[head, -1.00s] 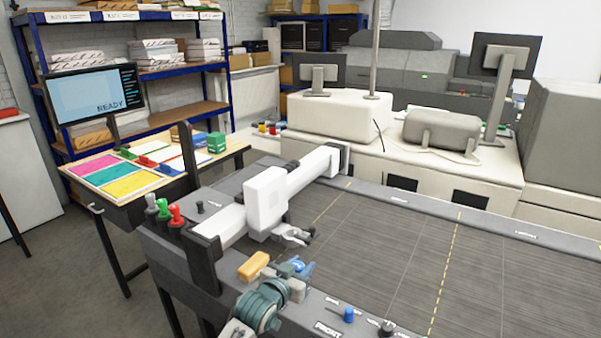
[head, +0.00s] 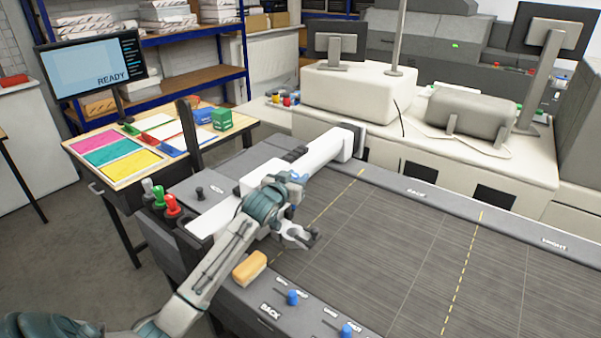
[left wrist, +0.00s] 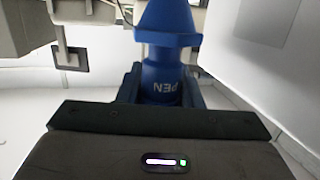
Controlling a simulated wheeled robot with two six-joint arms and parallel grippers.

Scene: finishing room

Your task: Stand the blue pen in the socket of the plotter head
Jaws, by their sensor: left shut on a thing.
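My left gripper (head: 295,178) is raised over the plotter, in front of the white gantry beam. It is shut on the blue pen (left wrist: 165,60), which fills the middle of the left wrist view with the lettering PEN upside down. In the head view only a small blue bit of the pen shows at the jaws. The plotter head (head: 293,236) is a light grey bracket with a dark end, low over the bed, below the gripper in the picture. My forearm covers part of its carriage, and I cannot make out the socket opening. My right gripper is not in view.
The dark plotter bed (head: 400,260) is clear to the right. A tan block (head: 250,268) and blue knobs (head: 292,298) sit along the front edge. Red, green and grey capped pieces (head: 171,205) stand at the left end. A table with colour sheets (head: 130,160) is behind.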

